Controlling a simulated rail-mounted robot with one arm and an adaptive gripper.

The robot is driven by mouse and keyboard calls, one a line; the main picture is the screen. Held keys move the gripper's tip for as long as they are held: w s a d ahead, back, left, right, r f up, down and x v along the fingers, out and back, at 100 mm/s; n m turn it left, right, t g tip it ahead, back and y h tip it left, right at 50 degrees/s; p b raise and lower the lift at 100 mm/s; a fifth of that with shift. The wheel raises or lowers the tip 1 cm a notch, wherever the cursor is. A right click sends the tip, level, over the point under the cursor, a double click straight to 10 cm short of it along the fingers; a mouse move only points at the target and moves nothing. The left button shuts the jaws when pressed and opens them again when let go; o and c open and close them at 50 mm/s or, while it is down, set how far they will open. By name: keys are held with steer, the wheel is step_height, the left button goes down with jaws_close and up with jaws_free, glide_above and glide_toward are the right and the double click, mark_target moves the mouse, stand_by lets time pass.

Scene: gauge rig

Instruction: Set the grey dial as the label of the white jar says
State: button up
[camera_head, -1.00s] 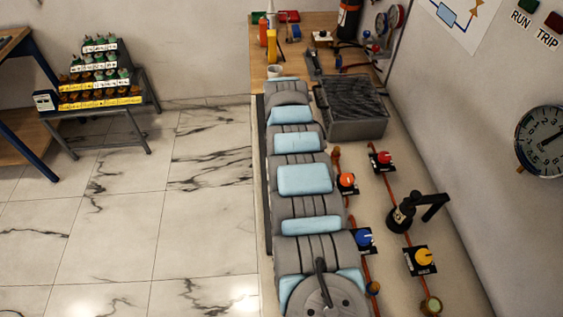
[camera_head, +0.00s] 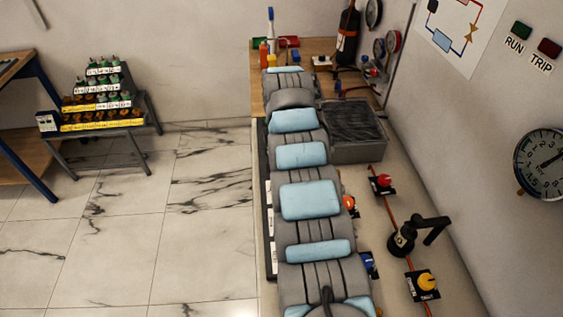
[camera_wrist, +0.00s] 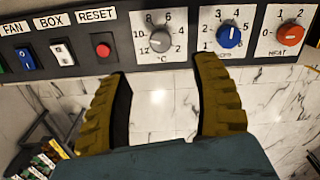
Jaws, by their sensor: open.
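The grey dial (camera_wrist: 160,38) sits on a white plate in the wrist view, with 4, 6, 8, 10, 12 and °C printed around it. I cannot tell its exact setting. My gripper (camera_wrist: 163,68) is open and empty, its two yellow-brown fingers below the dial plate, one toward each side. I cannot tell whether they touch the panel. In the head view my arm hides the gripper and the dial. I make out no white jar with a readable label now.
On the same panel are a blue dial (camera_wrist: 229,36), a red HEAT dial (camera_wrist: 290,34), a red RESET button (camera_wrist: 103,50) and FAN and BOX switches. In the head view, a black-handled valve (camera_head: 402,240) and a grey basin (camera_head: 357,138) stand right of my arm.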

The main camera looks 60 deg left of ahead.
steer(key=w+a+r+m+p, duration=0.2)
steer(key=a+r+m+p, duration=0.35)
steer(key=m, duration=1.05)
steer(key=s+d+m+p, duration=0.2)
steer(key=d+m+p, duration=0.35)
steer(key=m, duration=0.45)
step_height(320, 180, down, 18)
steer(key=shift+s+r+b, duration=0.1)
steer(key=shift+r+b, duration=0.15)
steer(key=shift+b, duration=0.2)
jaws_close()
